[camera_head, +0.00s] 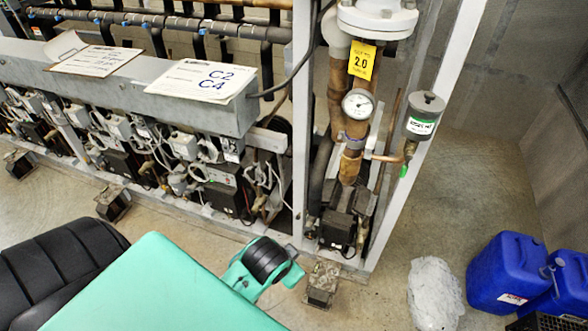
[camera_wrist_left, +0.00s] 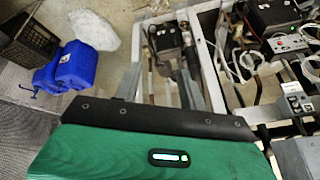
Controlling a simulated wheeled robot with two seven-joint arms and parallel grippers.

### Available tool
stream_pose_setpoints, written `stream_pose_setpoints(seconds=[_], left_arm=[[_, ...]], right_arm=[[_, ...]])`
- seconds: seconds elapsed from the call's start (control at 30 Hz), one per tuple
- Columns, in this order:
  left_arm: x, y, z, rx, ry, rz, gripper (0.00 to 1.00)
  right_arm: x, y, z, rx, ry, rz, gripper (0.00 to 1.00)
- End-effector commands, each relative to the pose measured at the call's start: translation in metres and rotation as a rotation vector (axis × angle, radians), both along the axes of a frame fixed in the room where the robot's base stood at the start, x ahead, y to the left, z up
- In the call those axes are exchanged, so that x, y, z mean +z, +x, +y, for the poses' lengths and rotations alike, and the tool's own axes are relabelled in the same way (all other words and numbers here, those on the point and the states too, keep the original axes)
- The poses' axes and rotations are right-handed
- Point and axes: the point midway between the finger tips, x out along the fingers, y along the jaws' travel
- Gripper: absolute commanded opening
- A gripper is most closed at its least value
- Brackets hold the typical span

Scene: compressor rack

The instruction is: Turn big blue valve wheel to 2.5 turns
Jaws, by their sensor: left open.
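No big blue valve wheel shows in either view. My left gripper (camera_wrist_left: 171,78) shows in the left wrist view as two grey fingers set well apart beyond my green and black wrist housing. It is open, and nothing shows held between the fingers. In the head view my green and black arm parts fill the lower left, and I cannot make out the fingers there. My right gripper is in neither view.
The compressor rack (camera_head: 300,130) has a vertical pipe with a gauge (camera_head: 358,104), a yellow tag (camera_head: 362,61) and a grey canister (camera_head: 423,116). Blue jerrycans (camera_head: 505,272) and a clear plastic bag (camera_head: 434,292) stand on the floor at right.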

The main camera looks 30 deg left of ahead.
Motion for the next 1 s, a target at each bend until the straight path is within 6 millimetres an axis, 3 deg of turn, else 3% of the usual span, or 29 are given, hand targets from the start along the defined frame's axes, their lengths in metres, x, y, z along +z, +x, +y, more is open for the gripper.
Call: stream_pose_setpoints(seconds=[0.03,0.1,0.3,0.5,0.73,1.0], left_arm=[[0.045,0.022,0.004,-0.014,0.030,-0.085,0.42],[0.084,0.042,0.007,-0.024,0.068,-0.161,0.42],[0.180,0.090,0.018,-0.038,0.173,-0.367,0.42],[0.269,0.126,0.028,-0.029,0.279,-0.560,0.42],[0.374,0.148,0.039,0.008,0.402,-0.776,0.42],[0.498,0.144,0.052,0.089,0.543,-1.022,0.42]], right_arm=[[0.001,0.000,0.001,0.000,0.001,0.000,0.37],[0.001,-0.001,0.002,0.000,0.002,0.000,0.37],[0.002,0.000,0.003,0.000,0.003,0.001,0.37],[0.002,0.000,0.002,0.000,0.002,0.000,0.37],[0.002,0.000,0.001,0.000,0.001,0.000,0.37],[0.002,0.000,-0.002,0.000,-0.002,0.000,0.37]])
